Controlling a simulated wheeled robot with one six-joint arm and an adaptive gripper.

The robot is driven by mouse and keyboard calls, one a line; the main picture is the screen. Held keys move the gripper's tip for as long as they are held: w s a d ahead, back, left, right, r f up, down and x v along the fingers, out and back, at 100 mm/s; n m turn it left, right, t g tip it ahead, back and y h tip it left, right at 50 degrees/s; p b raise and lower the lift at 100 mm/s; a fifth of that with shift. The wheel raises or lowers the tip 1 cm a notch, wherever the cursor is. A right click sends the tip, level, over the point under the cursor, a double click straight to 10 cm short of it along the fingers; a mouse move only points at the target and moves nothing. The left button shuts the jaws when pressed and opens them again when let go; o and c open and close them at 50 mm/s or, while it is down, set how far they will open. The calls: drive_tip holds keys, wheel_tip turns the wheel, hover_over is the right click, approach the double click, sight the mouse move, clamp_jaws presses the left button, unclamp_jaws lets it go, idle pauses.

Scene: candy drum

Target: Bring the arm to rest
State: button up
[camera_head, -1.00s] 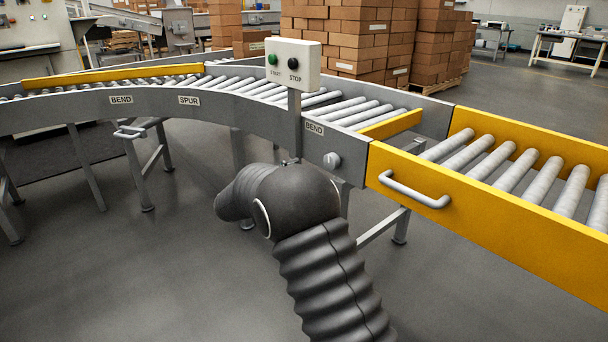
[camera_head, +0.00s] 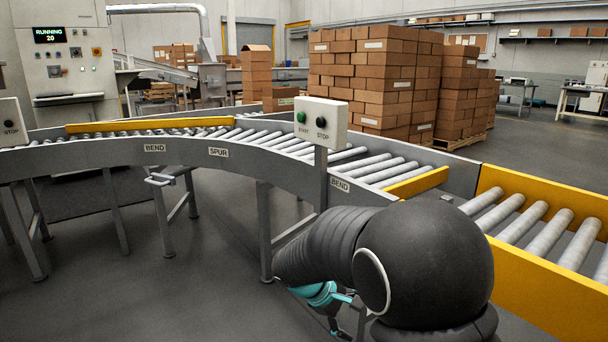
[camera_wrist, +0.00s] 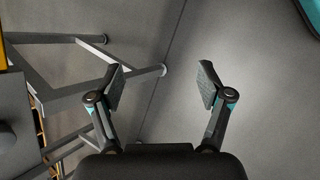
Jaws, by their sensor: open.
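My gripper (camera_wrist: 161,86) is open and empty in the wrist view, its two fingers apart over bare grey floor. In the head view my dark, sleeved arm fills the lower right, in front of the bend conveyor (camera_head: 110,158). Below the arm, a small teal and grey part of my gripper shows, pointing down; its fingertips are hard to make out there.
A start/stop box (camera_head: 321,122) stands on a post just behind my arm. A yellow-sided roller section (camera_head: 545,290) lies to the right. Conveyor legs (camera_wrist: 75,75) show at left in the wrist view. Stacked cartons (camera_head: 365,75) stand behind. The floor at front left is clear.

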drive_tip(key=s+d+r+m+t+y, duration=0.1)
drive_tip(key=s+r+m+y, duration=0.1)
drive_tip(key=s, duration=0.6)
drive_tip(key=s+d+r+m+t+y, duration=0.1)
drive_tip(key=s+d+r+m+y, duration=0.1)
drive_tip(key=s+r+m, duration=0.3)
drive_tip(key=s+d+r+m+t+y, duration=0.1)
drive_tip(key=s+r+m+y, duration=0.2)
drive_tip(key=s, duration=0.9)
wheel_tip(320, 180, up, 3)
drive_tip(key=shift+s+d+f+m+t, duration=0.1)
drive_tip(key=shift+s+d+m+t, duration=0.05)
drive_tip(key=shift+d+m+t, duration=0.2)
